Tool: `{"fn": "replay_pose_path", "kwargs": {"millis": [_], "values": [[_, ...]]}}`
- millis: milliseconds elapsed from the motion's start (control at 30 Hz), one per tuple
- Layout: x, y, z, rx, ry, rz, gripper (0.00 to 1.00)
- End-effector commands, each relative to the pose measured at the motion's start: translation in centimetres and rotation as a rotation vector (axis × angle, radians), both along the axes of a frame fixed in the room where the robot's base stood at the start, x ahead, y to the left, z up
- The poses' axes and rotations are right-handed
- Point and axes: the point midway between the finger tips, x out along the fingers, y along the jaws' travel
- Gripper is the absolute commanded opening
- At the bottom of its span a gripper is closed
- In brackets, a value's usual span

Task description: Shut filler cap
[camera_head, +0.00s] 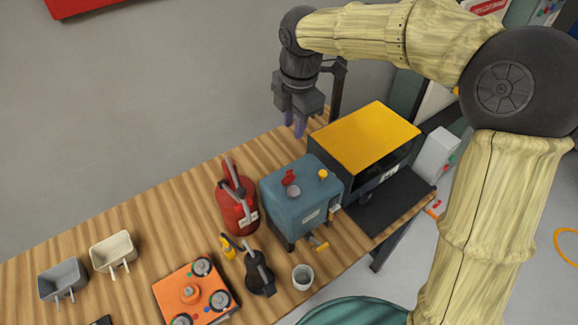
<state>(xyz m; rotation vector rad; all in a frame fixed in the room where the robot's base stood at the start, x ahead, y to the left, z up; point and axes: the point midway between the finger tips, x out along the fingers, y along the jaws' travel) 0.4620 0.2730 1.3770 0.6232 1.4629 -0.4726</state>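The blue tank (300,205) stands on the wooden bench, left of a yellow-topped machine. On its top is a round grey filler opening (293,191). A red cap (288,177) stands tilted up behind that opening and leaves it uncovered. A small yellow knob (323,174) sits near the tank's right top edge. My gripper (295,126) points down above the bench's far edge, behind the tank and apart from the cap. Its two purple fingers show a gap between them and hold nothing that I can see.
The yellow-topped machine (366,136) stands close right of the tank. A red canister (236,200) stands close on its left. A black oil can (259,274) and a white cup (303,277) are in front. An orange board (194,295) and bins (113,251) lie left.

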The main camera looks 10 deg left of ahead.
Motion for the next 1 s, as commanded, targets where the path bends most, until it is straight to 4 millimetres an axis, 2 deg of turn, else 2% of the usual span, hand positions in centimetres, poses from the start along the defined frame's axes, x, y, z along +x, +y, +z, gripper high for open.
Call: {"fn": "replay_pose_path", "kwargs": {"millis": [167,800,1000], "values": [[0.1,0.1,-1.9,-0.003,0.004,-0.001,0.27],[0.8,1.0,-13.0,-0.002,0.003,-0.001,0.27],[1.0,1.2,-15.9,-0.002,0.002,0.000,0.27]]}}
